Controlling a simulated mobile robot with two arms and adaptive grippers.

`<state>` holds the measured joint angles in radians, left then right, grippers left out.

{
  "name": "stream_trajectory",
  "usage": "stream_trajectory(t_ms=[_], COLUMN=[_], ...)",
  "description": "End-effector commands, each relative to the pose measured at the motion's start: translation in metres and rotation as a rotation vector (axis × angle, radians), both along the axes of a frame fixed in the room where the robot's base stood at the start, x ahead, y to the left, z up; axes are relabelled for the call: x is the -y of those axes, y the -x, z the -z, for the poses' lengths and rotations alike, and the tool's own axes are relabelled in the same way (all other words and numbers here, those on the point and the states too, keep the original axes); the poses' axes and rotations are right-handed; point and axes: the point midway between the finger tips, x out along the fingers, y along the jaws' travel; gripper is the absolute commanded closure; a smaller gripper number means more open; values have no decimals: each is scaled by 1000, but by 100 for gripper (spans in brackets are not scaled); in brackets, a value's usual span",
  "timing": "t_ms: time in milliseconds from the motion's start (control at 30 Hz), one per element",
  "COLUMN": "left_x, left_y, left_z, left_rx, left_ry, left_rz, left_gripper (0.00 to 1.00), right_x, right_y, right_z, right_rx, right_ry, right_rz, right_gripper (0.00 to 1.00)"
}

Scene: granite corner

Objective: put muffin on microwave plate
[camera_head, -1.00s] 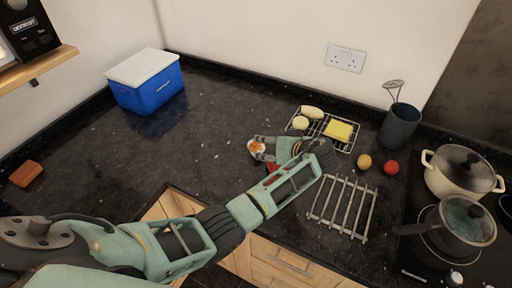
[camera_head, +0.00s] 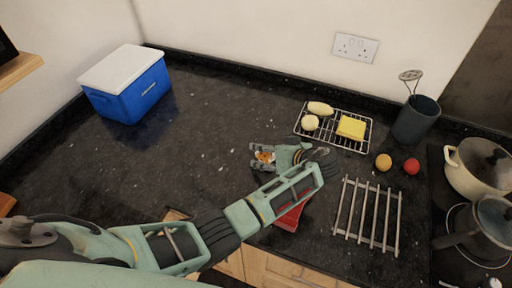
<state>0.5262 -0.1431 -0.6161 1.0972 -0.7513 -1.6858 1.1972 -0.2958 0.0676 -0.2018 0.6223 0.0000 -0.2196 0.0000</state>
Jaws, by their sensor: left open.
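A small orange-and-white item (camera_head: 265,156), which looks like the muffin, is on the dark counter near the middle of the head view. My left gripper (camera_head: 258,157) is open, with its fingers on either side of this item and partly covering it. I cannot tell whether the fingers touch it. A corner of a black appliance (camera_head: 6,46), perhaps the microwave, shows at the upper left edge. No microwave plate is visible. My right gripper is not in view.
A blue cooler with a white lid (camera_head: 128,85) stands at the back left. A wire rack (camera_head: 340,142) holds yellow and pale items. A metal trivet (camera_head: 368,215), a red object (camera_head: 289,217) partly under my arm, and pots (camera_head: 478,170) are to the right. The left-centre counter is clear.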

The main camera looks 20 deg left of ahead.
Motion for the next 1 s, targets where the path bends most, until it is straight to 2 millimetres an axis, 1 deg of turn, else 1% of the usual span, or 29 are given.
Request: stream_trajectory(t_ms=[100,267,400,467,533,833,1000], left_x=[3,2,2,2,2,2,0], left_y=[1,1,1,1,1,1,-1], left_z=[1,1,1,1,1,1,-2], left_rx=[0,0,0,0,0,-2,-1], left_ry=[2,1,1,1,1,2,1], left_rz=[1,0,0,1,0,1,1], left_gripper=[41,41,53,58,64,65,65], right_x=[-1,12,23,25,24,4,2], right_y=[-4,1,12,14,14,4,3], right_z=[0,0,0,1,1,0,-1], right_rx=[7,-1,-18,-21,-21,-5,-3], right_ry=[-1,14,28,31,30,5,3], right_rz=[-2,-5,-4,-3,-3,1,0], right_gripper=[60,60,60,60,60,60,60])
